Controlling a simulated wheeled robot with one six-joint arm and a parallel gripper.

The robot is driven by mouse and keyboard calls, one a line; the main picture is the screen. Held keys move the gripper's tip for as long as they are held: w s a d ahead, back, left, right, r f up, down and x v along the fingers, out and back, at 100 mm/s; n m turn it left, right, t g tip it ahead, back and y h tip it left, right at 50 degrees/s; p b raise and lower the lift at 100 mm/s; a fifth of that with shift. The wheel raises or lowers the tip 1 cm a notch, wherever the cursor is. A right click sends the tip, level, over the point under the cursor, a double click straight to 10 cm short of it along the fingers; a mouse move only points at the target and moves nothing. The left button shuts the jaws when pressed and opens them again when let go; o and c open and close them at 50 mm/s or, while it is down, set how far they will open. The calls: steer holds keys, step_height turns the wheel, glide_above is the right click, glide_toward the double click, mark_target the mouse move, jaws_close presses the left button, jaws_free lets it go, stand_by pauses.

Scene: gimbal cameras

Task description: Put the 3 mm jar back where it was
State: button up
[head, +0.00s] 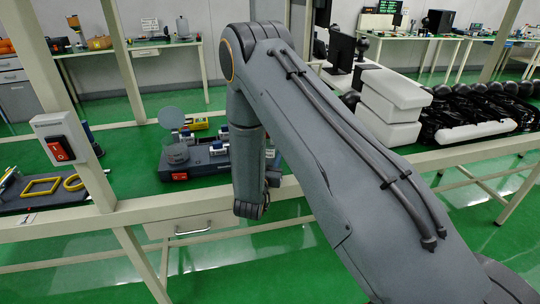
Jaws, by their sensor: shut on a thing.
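My arm reaches forward and bends down over the green bench (130,160). Its wrist ends at the bench's front edge, and my gripper is hidden behind the arm links, so its jaws and anything in them do not show. A dark device or tray (205,168) stands on the bench left of my wrist. On it are a clear glass-like vessel (176,154) and small white-and-blue items (218,147). I cannot read any label, so I cannot tell which, if any, is the 3 mm jar.
A red switch box (62,147) is on the bench's frame post at the left. A dark board with yellow frames (41,186) lies below it. White foam blocks (391,106) and black wrapped items (470,110) crowd the right. A drawer (192,228) hangs under the front edge.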

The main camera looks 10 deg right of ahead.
steer(key=o, duration=1.3)
steer(key=shift+f, duration=0.1)
steer(key=b+v, duration=0.1)
steer(key=v, duration=1)
steer(key=shift+s+a+b, duration=0.2)
steer(key=shift+s+b, duration=0.15)
steer(key=shift+b, duration=0.05)
steer(key=shift+w+d+g+y, duration=0.15)
steer(key=shift+w+g+y, duration=0.5)
steer(key=shift+g+y, duration=0.05)
steer(key=shift+w+g+y, duration=0.3)
steer(key=shift+g+y, duration=0.1)
steer(key=shift+y, duration=0.1)
steer(key=shift+g+y, duration=0.5)
steer(key=shift+y, duration=0.1)
steer(key=shift+s+a+n+g+y, duration=0.15)
steer(key=shift+a+n+g+y, duration=0.15)
steer(key=shift+g+y, duration=0.25)
steer(key=s+d+r+n+g+y, duration=0.1)
steer(key=s+d+r+g, duration=0.1)
steer(key=s, duration=0.7)
steer(key=s+d+r+n+g+y, duration=0.1)
steer(key=s+d+r+n+g, duration=0.1)
steer(key=s+g, duration=0.3)
steer(key=s+d+r+n+g+y, duration=0.1)
steer(key=s+r+g, duration=0.3)
steer(key=s, duration=0.9)
steer(key=shift+d+r+n, duration=0.2)
steer(key=shift+d+n, duration=0.2)
steer(key=shift+d, duration=0.05)
